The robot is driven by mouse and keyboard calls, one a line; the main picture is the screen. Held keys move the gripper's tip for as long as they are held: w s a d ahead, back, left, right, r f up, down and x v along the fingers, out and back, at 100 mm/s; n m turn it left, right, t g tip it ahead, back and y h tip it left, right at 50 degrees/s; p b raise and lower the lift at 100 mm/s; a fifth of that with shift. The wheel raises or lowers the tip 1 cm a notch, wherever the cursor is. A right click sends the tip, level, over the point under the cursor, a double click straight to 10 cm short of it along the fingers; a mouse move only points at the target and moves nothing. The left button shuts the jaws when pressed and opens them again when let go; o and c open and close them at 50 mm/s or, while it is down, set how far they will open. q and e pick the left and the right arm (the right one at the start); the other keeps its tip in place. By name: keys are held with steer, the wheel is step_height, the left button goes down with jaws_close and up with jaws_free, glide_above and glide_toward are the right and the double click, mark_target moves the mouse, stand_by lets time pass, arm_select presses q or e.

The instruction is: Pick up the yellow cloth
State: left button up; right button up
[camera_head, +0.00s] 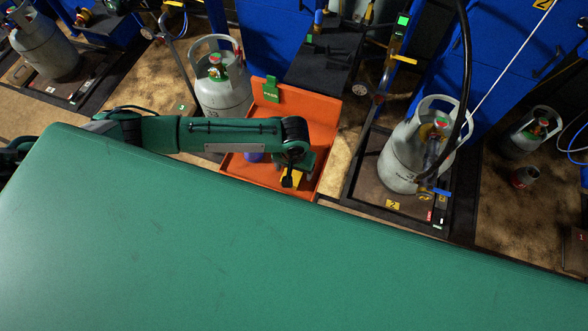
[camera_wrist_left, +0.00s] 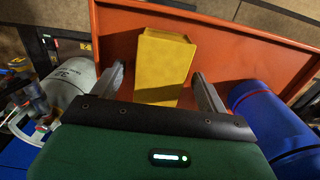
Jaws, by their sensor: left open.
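The yellow cloth (camera_wrist_left: 162,65) looks like a folded yellow block and rests in the orange tray (camera_wrist_left: 225,42). In the left wrist view it lies between the two fingers of my left gripper (camera_wrist_left: 160,88), which is open. I cannot tell whether the fingers touch it. In the head view a small part of the yellow cloth (camera_head: 293,177) shows below my left gripper (camera_head: 288,180), over the orange tray (camera_head: 270,181). The arm hides much of the tray. My right gripper is in neither view.
A blue roll (camera_wrist_left: 268,115) lies beside the cloth in the tray. A grey gas cylinder (camera_head: 222,88) stands left of the tray, and another (camera_head: 402,160) stands on a scale to the right. A large green surface (camera_head: 230,240) fills the foreground. Blue cabinets (camera_head: 500,60) stand behind.

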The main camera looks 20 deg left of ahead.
arm_select(q)
steer(key=shift+f, duration=0.25)
steer(key=c, duration=1)
steer(key=shift+c, duration=0.3)
steer(key=shift+r, duration=0.15)
